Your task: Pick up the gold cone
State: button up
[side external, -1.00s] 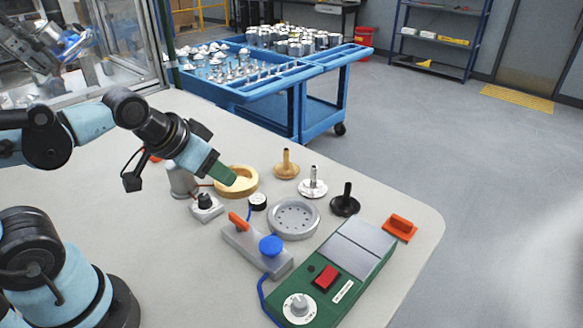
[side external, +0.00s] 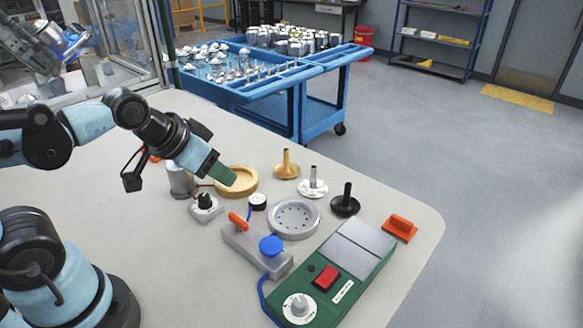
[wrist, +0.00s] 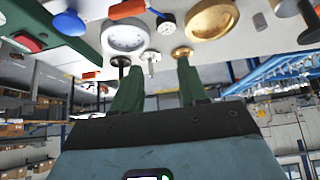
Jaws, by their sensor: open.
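The gold cone (side external: 287,168), a round flared base with an upright stem, stands on the table beyond the gold ring-shaped dish (side external: 237,193) in the side view. In the wrist view, the gold cone (wrist: 182,52) shows just past the tip of the right finger, partly hidden by it. My gripper (side external: 222,174) has green fingers and hangs above and left of the gold dish, apart from the gold cone. In the wrist view my gripper (wrist: 157,72) has its fingers spread, with nothing between them.
A silver cone (side external: 313,187) and a black cone (side external: 346,204) stand in a row with the gold one. A grey round dish (side external: 293,219), a blue-knobbed fixture (side external: 257,248) and a green control box (side external: 329,285) lie nearer. A blue cart (side external: 318,98) stands behind the table.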

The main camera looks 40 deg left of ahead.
jog(key=shift+o, duration=0.3)
jog(key=w+a+r+m+g+h, duration=0.1)
jog(key=w+a+m+h, duration=0.15)
jog(key=w, duration=0.45)
jog(key=w+a+m+g+h, duration=0.1)
jog(key=w+m+g+h, duration=0.2)
jog(key=w, duration=0.5)
jog(key=w+a+f+m+t+h, duration=0.1)
jog(key=w+a+f+m+h, duration=0.2)
jog(key=w+a+m, duration=0.15)
jog(key=m+h, duration=0.3)
jog(key=m, duration=0.1)
send_over(292, 170)
jog(key=s+a, duration=0.2)
jog(key=a, duration=0.2)
notch_tip(292, 170, down, 7)
jog(key=shift+w+d+f, duration=0.1)
jog(key=shift+w, duration=0.05)
jog(key=shift+n+t, duration=0.3)
jog(key=shift+f+x, duration=0.15)
jog(key=shift+x, duration=1.15)
jog(key=shift+f+x, duration=0.2)
jog(key=shift+x, duration=1.15)
jog(key=shift+a, duration=0.2)
